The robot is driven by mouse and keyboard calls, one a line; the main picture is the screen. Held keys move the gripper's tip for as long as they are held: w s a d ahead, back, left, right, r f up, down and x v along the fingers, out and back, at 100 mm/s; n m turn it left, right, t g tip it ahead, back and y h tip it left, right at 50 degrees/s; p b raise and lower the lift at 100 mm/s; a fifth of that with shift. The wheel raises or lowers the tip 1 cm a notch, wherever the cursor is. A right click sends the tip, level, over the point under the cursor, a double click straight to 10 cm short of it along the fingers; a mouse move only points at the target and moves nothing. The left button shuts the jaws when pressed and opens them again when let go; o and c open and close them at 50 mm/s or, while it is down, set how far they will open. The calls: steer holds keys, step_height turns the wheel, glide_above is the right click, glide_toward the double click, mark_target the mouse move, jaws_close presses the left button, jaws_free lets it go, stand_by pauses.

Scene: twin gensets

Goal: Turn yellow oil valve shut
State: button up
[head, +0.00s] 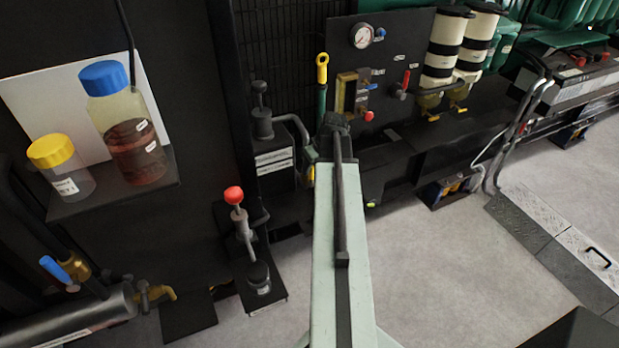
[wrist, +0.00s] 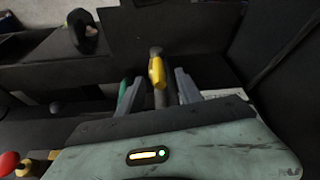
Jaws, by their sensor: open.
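The yellow oil valve's handle (wrist: 157,72) shows in the wrist view as a short yellow lever on a grey stem. My gripper (wrist: 154,78) is open, with one finger on each side of the yellow lever and a visible gap to each. I cannot tell how deep the lever sits between the fingers. In the head view my own arm hides the gripper. A small yellow patch (head: 311,173) shows at the arm's left edge; I cannot tell whether it is this valve.
A red-topped hand pump (head: 234,196) stands left of my arm. A panel with a gauge (head: 362,36) and small valves stands beyond it. A shelf (head: 155,195) with two bottles is at the left.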

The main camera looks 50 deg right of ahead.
steer(key=b+x, duration=0.1)
steer(key=x, duration=0.1)
steer(key=shift+f, duration=0.4)
steer(key=shift+r, duration=0.15)
steer(key=shift+c, duration=0.2)
jaws_close()
steer(key=shift+w, duration=0.1)
stand_by(0.6)
